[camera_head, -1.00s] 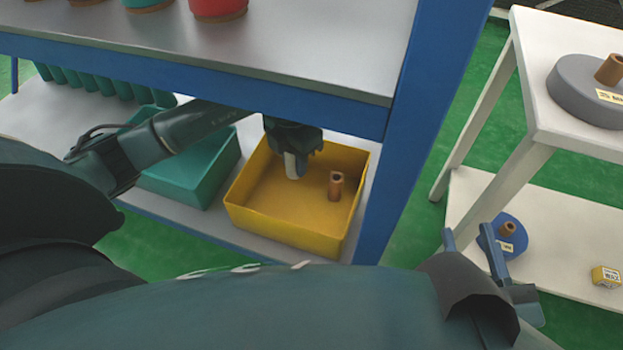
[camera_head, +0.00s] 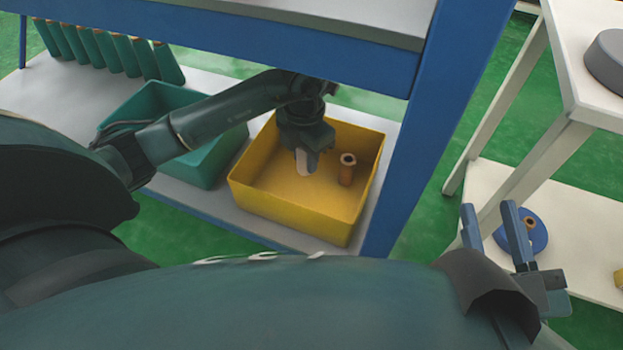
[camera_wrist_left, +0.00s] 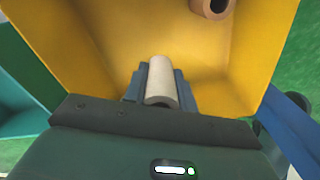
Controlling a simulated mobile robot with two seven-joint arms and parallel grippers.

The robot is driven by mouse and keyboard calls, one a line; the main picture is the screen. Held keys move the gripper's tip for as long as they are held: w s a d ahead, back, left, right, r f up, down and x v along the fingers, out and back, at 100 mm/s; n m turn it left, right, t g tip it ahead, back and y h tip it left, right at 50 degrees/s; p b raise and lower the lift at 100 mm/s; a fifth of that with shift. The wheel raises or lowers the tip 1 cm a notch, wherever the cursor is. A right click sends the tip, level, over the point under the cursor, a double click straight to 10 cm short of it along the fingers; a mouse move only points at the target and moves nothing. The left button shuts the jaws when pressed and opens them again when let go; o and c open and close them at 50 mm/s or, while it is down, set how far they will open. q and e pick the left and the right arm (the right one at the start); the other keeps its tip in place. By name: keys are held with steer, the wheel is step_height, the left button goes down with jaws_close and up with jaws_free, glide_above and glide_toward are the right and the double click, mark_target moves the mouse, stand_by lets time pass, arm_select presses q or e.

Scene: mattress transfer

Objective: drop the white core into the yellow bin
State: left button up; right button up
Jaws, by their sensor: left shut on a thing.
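The yellow bin (camera_head: 290,217) stands on the lower shelf, and its inside fills most of the left wrist view (camera_wrist_left: 120,40). My left gripper (camera_head: 305,165) points down inside the bin's outline and is shut on the white core (camera_head: 303,162). The core also shows between the fingers in the left wrist view (camera_wrist_left: 162,82). I cannot tell how far its lower end is from the bin floor. A brown core (camera_head: 347,170) stands upright in the bin, to the right of the white one. My right gripper (camera_head: 490,225) is open and empty at the lower right.
A teal bin (camera_head: 200,165) stands left of the yellow one. The blue shelf beam (camera_head: 250,50) runs above, with a blue post (camera_head: 430,130) at the right. Several teal tubes (camera_head: 110,55) lean at the back left. A white cart (camera_head: 560,200) holds a blue disc (camera_head: 533,236).

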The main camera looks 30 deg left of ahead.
arm_select(q)
steer(key=o, duration=1.1)
steer(key=shift+c, duration=0.2)
arm_select(e)
steer(key=shift+s, duration=0.1)
